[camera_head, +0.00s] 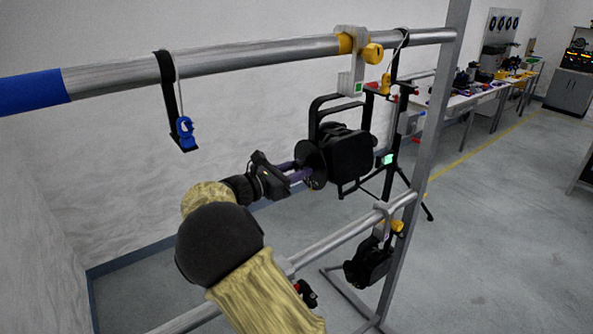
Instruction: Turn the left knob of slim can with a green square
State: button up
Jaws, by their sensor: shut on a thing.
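The black slim can (352,158) hangs in its yoke (314,112) from the upper bar. A white hanger (352,72) above it bears a small green square (358,88). My gripper (302,172), with purple-tinted fingers, reaches in from the left to the can's near-left side, by a dark round disc (312,158). It is shut on the left knob, which is mostly hidden by the fingers and the disc.
The upper bar (240,57) and lower bar (350,228) join an upright post (432,120). A second black can (368,262) hangs from the lower bar. A blue-hooked strap (172,100) hangs at left. A workbench (480,95) stands far behind.

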jog(key=shift+f+m+b, duration=0.1)
jog(key=shift+m+b, duration=0.2)
jog(key=shift+b, duration=0.05)
jog(key=m+b, duration=1.4)
jog(key=b, duration=0.4)
jog(key=shift+f+b, duration=0.1)
jog(key=shift+b, duration=0.2)
jog(key=shift+m, duration=0.3)
jog(key=o, duration=1)
jog(key=shift+s, duration=0.1)
